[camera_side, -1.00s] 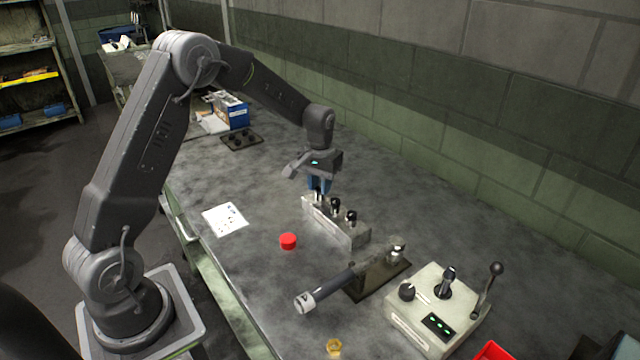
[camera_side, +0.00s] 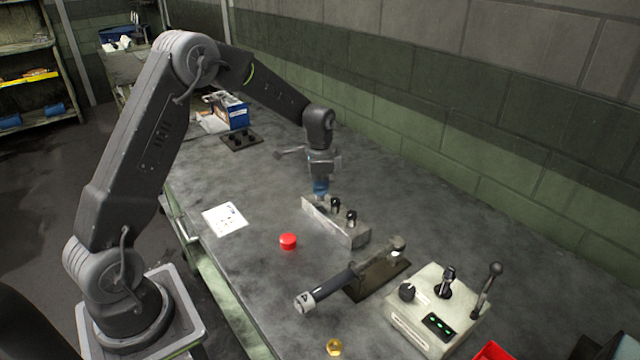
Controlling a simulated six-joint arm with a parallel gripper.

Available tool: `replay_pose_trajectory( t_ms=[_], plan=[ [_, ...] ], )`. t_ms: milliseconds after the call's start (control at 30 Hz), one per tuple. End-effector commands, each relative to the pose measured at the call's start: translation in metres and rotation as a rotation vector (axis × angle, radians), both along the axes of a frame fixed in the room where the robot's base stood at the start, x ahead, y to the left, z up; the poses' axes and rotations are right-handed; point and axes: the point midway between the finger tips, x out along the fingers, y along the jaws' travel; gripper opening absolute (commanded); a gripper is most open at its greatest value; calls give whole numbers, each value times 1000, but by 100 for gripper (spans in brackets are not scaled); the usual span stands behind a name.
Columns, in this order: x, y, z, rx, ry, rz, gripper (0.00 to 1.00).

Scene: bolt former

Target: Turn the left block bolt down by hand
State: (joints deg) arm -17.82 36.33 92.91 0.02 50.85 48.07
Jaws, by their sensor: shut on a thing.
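A grey metal block (camera_side: 343,231) stands on the bench with a row of dark bolts in its top. The middle bolt (camera_side: 335,203) and the right bolt (camera_side: 351,218) stand upright and are in plain view. My gripper (camera_side: 321,187) points straight down over the left end of the block. Its blue fingers are shut on the left bolt, which they mostly hide. How far the left bolt is screwed in cannot be seen.
A red cap (camera_side: 288,241) and a white sheet (camera_side: 225,219) lie left of the block. In front are a dark tool with a cylindrical handle (camera_side: 327,290), a control box (camera_side: 438,308) with levers and a brass nut (camera_side: 334,347). A dark tray (camera_side: 241,140) and a blue box (camera_side: 231,111) sit behind.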

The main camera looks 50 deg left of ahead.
Motion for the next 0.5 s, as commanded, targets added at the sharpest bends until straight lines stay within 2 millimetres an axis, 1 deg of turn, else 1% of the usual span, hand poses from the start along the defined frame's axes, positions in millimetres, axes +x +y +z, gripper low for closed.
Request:
replay_pose_trajectory(
  t_ms=[33,200,500],
  plan=[
    [1,0,4,1,-6,-38,2],
    [1,0,4,2,-7,-160,2],
    [2,0,4,2,-8,-293,2]
  ],
)
